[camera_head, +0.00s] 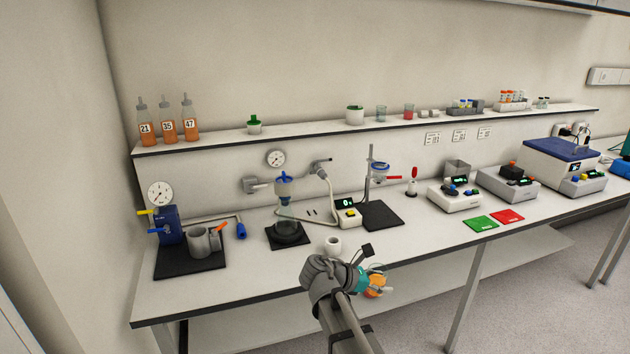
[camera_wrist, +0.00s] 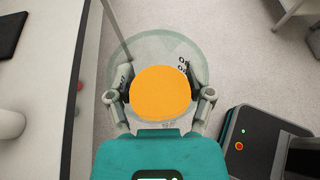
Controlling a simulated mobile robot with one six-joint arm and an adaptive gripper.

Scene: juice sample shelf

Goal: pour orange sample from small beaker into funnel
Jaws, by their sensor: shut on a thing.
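A small clear beaker with orange sample (camera_head: 376,291) is between the fingers of my gripper (camera_head: 373,283), just in front of the bench's front edge. The wrist view looks down into the beaker (camera_wrist: 150,44); the orange sample (camera_wrist: 160,94) is inside it. My gripper (camera_wrist: 160,84) is shut on its sides, and the floor shows beneath. A glass vessel with a blue top piece (camera_head: 284,187) stands on a black mat, back left of the gripper.
A white cup (camera_head: 333,245) stands near the bench edge by my arm. A scale with display (camera_head: 349,218) and a black mat (camera_head: 383,215) lie behind. Green (camera_head: 480,223) and red (camera_head: 508,216) pads lie right. Orange bottles (camera_head: 166,129) stand on the shelf (camera_head: 310,123).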

